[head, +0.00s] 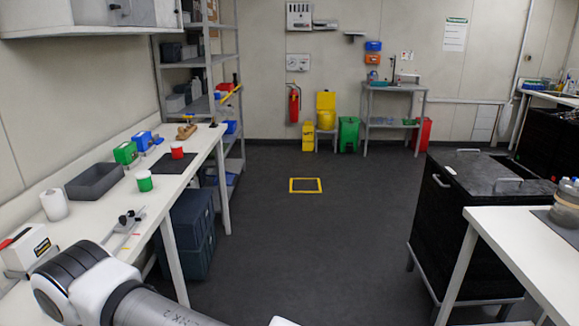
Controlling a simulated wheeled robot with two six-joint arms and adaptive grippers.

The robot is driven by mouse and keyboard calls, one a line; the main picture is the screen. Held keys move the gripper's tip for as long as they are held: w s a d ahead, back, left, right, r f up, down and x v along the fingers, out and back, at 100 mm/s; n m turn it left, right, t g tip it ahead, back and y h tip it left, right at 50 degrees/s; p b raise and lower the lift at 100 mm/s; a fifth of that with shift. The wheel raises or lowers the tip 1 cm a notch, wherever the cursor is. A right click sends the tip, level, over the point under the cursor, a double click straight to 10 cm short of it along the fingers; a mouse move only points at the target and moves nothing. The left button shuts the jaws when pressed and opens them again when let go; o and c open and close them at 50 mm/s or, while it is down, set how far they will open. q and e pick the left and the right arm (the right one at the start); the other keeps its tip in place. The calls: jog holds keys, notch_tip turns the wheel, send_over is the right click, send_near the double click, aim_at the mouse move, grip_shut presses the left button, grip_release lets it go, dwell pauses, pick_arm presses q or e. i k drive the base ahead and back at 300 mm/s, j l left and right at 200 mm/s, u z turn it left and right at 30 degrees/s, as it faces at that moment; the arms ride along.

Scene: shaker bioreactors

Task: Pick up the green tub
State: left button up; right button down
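The green tub (144,182) is a small round container standing upright on the long white bench along the left wall. It stands right of the grey open tray (95,181) and apart from it. A similar red tub (177,152) stands farther back on a dark mat. A thick white and grey link of my arm crosses the lower left, nearer to me than the tub. Neither gripper shows in the head view, so their state is hidden.
Green (125,153) and blue (140,141) boxes stand behind the tray. A white bottle (54,205), a white box (27,250) and small grey metal tools (129,222) are nearer on the bench (178,190). The middle floor is open; a black cabinet (470,230) stands right.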

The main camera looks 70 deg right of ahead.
aim_at(144, 179)
jog(key=z, duration=1.45)
jog(key=i+l+z, duration=0.3)
jog(key=i, duration=0.25)
jog(key=i+l+z, duration=0.3)
jog(key=i, duration=0.3)
jog(key=i+z, duration=0.3)
jog(key=i, duration=0.3)
jog(key=i+u, duration=0.35)
jog(key=i+l+u, duration=0.55)
jog(key=i+u, duration=0.15)
jog(key=i, duration=0.1)
